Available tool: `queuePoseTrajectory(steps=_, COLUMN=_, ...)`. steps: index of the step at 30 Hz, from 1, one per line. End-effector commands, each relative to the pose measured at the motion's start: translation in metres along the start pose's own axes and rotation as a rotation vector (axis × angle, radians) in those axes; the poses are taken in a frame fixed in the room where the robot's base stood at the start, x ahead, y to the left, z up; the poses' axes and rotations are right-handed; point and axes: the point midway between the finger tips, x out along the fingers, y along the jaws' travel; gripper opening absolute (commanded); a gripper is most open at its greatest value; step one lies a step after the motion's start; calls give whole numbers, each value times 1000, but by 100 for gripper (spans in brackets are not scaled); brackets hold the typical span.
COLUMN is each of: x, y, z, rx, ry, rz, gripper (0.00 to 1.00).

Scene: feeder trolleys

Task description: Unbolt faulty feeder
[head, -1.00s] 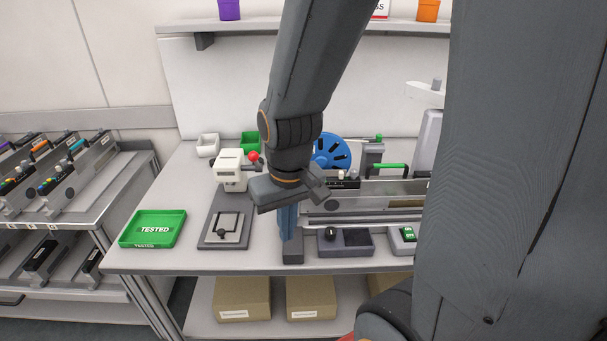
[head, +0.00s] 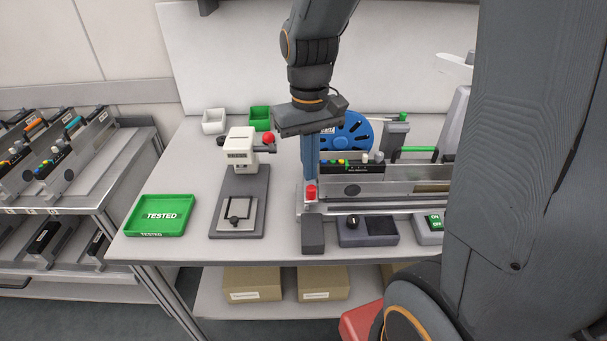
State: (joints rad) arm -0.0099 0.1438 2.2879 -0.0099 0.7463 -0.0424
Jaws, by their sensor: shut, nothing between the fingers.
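A feeder (head: 420,172) with a blue reel (head: 345,137) and colored buttons lies in a metal fixture (head: 420,206) on the bench. A red knob (head: 311,192) stands at the fixture's left end, above a dark block (head: 313,236). My gripper (head: 311,177) points down with blue fingers, shut and empty. Its tips are at or just behind the red knob in the picture; I cannot tell whether they touch it. The feeder's right part is hidden by my arm.
A green TESTED tray (head: 159,215) and a white press (head: 242,160) with a red ball handle stand left on the bench. A dark control box (head: 368,230) and a green-buttoned box (head: 429,224) sit at the front edge. A trolley (head: 60,180) of feeders stands far left.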

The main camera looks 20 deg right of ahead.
Motion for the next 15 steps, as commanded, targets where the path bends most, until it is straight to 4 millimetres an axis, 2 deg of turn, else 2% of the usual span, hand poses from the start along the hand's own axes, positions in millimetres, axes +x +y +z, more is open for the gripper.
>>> queuePoseTrajectory(steps=1, x=-7, y=0, z=-17, rx=-16, ry=-37, rz=1, gripper=0)
queuePoseTrajectory(steps=6, x=-33, y=0, z=-49, rx=-57, ry=-151, rz=5, gripper=0)
queuePoseTrajectory(steps=10, x=-44, y=0, z=-59, rx=-72, ry=-198, rz=6, gripper=0)
queuePoseTrajectory(steps=15, x=-48, y=0, z=-60, rx=-76, ry=-210, rz=6, gripper=0)
